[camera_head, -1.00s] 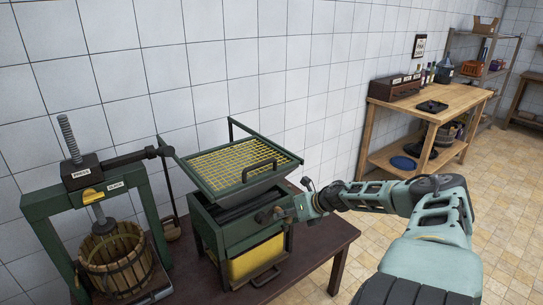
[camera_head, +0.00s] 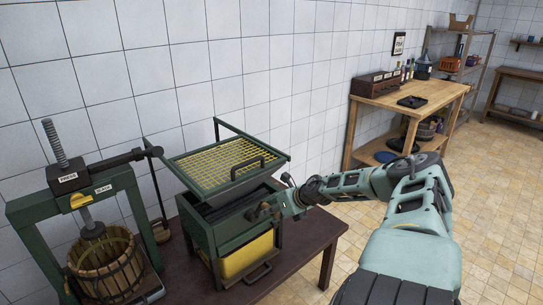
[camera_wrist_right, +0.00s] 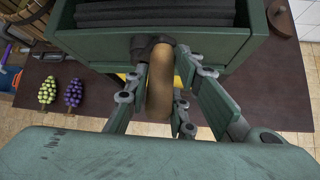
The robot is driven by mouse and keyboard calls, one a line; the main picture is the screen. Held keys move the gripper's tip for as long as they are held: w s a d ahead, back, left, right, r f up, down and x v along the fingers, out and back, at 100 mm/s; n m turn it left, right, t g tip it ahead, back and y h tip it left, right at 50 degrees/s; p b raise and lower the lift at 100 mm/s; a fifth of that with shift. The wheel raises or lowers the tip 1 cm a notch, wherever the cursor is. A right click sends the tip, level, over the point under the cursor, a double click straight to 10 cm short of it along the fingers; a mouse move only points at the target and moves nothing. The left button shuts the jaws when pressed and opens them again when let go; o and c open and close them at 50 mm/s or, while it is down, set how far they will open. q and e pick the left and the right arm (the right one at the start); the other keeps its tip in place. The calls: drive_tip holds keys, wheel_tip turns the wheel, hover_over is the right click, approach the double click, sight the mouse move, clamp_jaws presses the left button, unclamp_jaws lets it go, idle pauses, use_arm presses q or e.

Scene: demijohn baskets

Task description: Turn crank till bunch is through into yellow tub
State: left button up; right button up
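The green crusher (camera_head: 200,232) stands on the dark table, its yellow grid lid (camera_head: 225,166) raised above the open hopper. The yellow tub (camera_head: 246,258) sits low inside its frame. My right gripper (camera_head: 262,211) is at the crusher's right front side. A green bunch (camera_wrist_right: 47,92) and a purple bunch (camera_wrist_right: 73,93) appear beside the crusher in the wrist view. My left gripper is not in view.
A press with a wooden basket (camera_head: 105,266) stands left of the crusher on the dark table (camera_head: 303,246). A tiled wall is close behind. A wooden workbench (camera_head: 432,92) with bottles and a black tray (camera_head: 411,102) stands at the back right. The floor between is clear.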

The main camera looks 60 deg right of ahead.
drive_tip(key=o, duration=0.4)
drive_tip(key=shift+a+f, duration=0.1)
drive_tip(key=shift+f, duration=0.05)
drive_tip(key=shift+w, duration=0.1)
drive_tip(key=shift+r, duration=0.9)
wheel_tip(320, 180, up, 8)
drive_tip(key=shift+r, duration=0.1)
